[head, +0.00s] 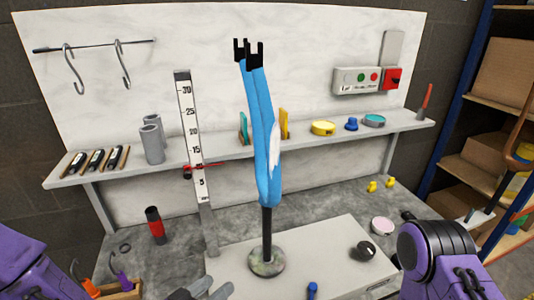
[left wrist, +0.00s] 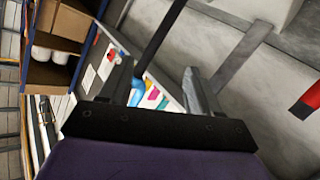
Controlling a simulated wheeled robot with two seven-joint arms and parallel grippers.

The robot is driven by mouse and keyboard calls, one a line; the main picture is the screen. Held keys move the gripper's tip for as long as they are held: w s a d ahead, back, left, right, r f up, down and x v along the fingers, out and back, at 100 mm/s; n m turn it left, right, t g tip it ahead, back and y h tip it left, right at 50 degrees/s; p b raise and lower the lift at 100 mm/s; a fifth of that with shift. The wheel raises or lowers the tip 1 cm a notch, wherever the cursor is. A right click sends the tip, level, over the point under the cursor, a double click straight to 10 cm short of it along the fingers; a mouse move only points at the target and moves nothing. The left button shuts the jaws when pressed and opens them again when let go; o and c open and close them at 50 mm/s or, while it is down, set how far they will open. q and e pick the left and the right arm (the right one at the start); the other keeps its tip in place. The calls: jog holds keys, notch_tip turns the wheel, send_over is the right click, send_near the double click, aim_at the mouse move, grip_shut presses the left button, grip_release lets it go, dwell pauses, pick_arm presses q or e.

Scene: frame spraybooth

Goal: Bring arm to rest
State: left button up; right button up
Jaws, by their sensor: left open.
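My left gripper (head: 203,289) is at the bottom edge of the head view, left of the grey base box, partly cut off. In the left wrist view its two fingers (left wrist: 160,88) stand apart, with nothing held between them. A blue fork-shaped frame part (head: 262,135) with black ends stands upright on a black post with a round foot (head: 267,262) on the base box. The left gripper is apart from it, lower and nearer to me. My right arm shows at the lower right of the head view; its gripper is out of sight.
The grey base box (head: 325,245) bears a black knob (head: 364,251). A ruler post (head: 191,130) stands behind it. A red-black cylinder (head: 155,225) is on the bench at left; a holder with hooked tools (head: 122,291) is at bottom left. A shelf (head: 215,158) crosses behind.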

pick_arm(q)
jog(key=s+a+f+n+g+y, duration=0.25)
jog(key=a+f+n+y, duration=0.2)
jog(key=f, duration=0.25)
jog(key=s+a+f+n+g+y, duration=0.2)
jog(key=s+a+f+n+y, duration=0.1)
jog(key=a+f, duration=0.3)
jog(key=s+a+f+n+g+y, duration=0.1)
jog(key=s+a+f+g+y, duration=0.1)
jog(key=s+f, duration=0.3)
jog(key=s+a+f+n+g+y, duration=0.1)
jog(key=s+a+f, duration=0.4)
jog(key=s, duration=0.5)
jog(key=shift+s+a+g+y, duration=0.2)
jog(key=shift+s+g+y, duration=0.05)
jog(key=shift+g+y, duration=0.6)
